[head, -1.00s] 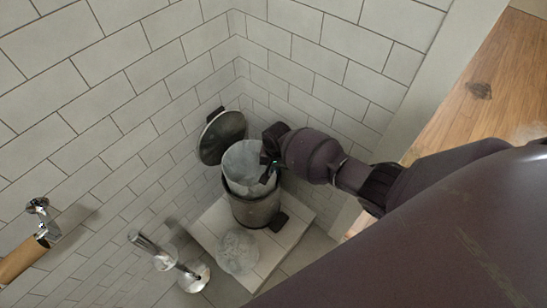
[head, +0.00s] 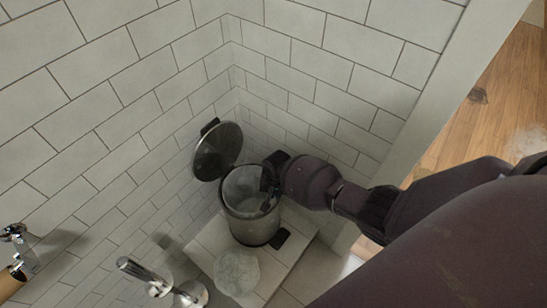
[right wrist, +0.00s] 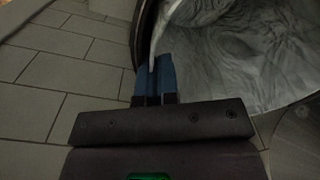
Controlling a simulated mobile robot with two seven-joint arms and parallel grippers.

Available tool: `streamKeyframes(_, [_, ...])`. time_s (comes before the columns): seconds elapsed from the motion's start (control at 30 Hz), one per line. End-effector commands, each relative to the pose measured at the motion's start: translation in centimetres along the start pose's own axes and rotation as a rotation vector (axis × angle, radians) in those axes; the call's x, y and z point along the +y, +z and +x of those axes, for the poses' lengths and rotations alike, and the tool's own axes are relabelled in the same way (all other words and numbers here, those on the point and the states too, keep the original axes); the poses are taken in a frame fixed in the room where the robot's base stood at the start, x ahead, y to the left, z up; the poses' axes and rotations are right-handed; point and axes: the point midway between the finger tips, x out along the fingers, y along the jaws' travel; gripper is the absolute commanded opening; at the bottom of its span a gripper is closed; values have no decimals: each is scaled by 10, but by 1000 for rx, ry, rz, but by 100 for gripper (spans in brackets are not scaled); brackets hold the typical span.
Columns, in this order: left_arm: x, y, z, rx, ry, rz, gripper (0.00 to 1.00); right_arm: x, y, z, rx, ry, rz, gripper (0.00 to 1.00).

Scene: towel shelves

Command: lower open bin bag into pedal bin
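The pedal bin (head: 253,229) is a dark metal cylinder standing in the tiled corner, with its round lid (head: 217,151) tipped open to the left. The translucent grey bin bag (head: 243,187) sits open inside the bin's mouth, its top close to the rim. My right gripper (head: 270,178) is at the right side of the bin mouth. In the right wrist view its blue fingertips (right wrist: 154,76) are close together on the pale edge of the bag (right wrist: 245,50). The bag's bottom is hidden in the bin. My left gripper is not in view.
The bin stands on a low tiled ledge (head: 207,240). A translucent rounded object (head: 236,271) sits in front of it. Chrome fittings (head: 145,275) stand at the lower left. Tiled walls close in behind and to the left; a wooden floor (head: 480,120) is at the right.

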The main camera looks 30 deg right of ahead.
Motion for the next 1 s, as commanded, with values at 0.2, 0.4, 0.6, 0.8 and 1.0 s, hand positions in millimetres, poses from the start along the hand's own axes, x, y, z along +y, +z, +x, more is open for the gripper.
streamKeyframes(0.2, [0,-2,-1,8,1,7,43,0,0,5,0,0,0,0])
streamKeyframes(0.4, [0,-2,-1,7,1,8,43,0,0,5,1,-1,-1,0])
streamKeyframes(0.6, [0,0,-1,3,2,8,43,0,0,5,1,0,-1,23])
streamKeyframes(0.8, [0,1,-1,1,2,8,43,2,0,6,0,3,0,32])
streamKeyframes(1.0, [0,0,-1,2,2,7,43,3,0,4,0,4,1,32])
